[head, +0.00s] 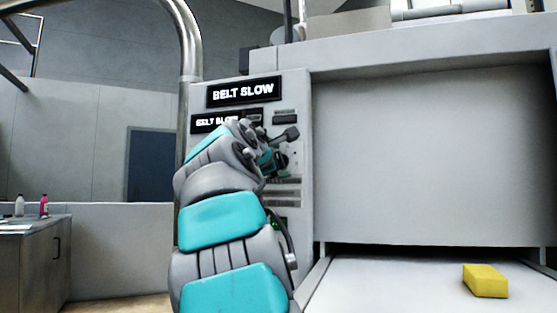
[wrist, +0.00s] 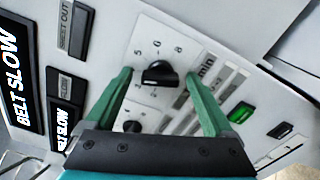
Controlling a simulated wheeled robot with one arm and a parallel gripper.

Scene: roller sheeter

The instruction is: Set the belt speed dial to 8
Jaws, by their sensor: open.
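The black dial knob (wrist: 160,75) sits on the white panel in the wrist view, with printed numbers around it, among them 5, 6 and 8. Which number it points to is not clear. My gripper (wrist: 158,71) is open, with one green finger at each side of the knob and space visible between them. I cannot tell how near the fingertips are to the panel. In the head view my gripper (head: 272,160) is at the machine's control panel (head: 299,95), and my arm hides the dial.
A second black knob (wrist: 132,126) shows between the fingers, below the first. A lit green button (wrist: 241,112) is at the right. "BELT SLOW" signs (head: 243,92) are on the panel's upper part. A yellow block (head: 485,281) lies on the machine bed. A dark lever (head: 286,135) protrudes beside my gripper.

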